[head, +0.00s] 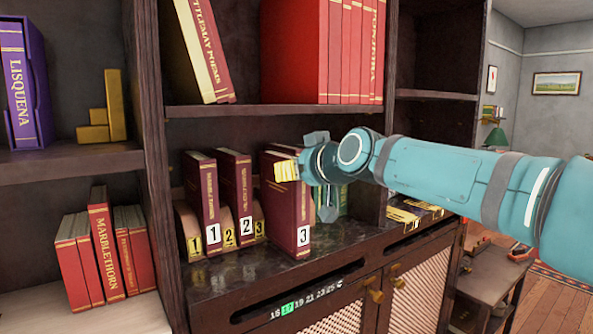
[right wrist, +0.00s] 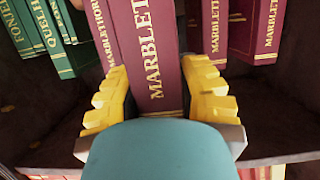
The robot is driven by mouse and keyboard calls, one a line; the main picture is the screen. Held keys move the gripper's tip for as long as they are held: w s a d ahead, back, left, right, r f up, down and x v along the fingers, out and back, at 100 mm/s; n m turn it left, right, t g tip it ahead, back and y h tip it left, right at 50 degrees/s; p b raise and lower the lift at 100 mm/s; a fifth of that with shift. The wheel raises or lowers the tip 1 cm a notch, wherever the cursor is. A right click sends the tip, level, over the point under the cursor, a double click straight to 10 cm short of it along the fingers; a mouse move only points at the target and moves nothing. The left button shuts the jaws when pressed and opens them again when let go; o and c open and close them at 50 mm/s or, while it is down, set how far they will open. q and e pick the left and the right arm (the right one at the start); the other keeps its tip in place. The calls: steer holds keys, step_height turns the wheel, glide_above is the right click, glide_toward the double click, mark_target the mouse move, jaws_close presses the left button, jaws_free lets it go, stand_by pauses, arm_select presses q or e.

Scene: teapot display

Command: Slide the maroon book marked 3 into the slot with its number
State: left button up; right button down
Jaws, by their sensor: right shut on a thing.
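The maroon book marked 3 (head: 292,215) stands upright in the head view, right of the maroon books marked 1 (head: 205,200) and 2 (head: 238,190). My right gripper (head: 286,171) is shut on its upper part, with yellow fingers on both sides of the spine. In the right wrist view the held book (right wrist: 150,50) sits between the fingers of the gripper (right wrist: 160,100). A curved holder (head: 186,222) carries yellow tags 1, 2 and 3. Tag 3 (head: 259,229) shows between books 2 and 3; the slot itself is mostly hidden. My left gripper is not in view.
A dark shelf board (head: 240,108) with red books runs above. A dark upright (head: 150,150) stands left of the holder. Green books (head: 343,200) show behind my gripper. Bare marble countertop (head: 240,270) lies in front of the books.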

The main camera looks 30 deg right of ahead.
mark_target(287, 155)
steer(key=shift+w+a+p, duration=0.2)
steer(key=shift+w+p, duration=0.65)
steer(key=shift+w, duration=1.9)
steer(key=shift+w+a+p, duration=0.2)
steer(key=shift+w+p, duration=0.6)
steer(key=shift+w, duration=1.9)
steer(key=c, duration=0.7)
jaws_free()
steer(key=shift+o, duration=0.2)
steer(key=shift+f, duration=0.1)
steer(key=v, duration=1.2)
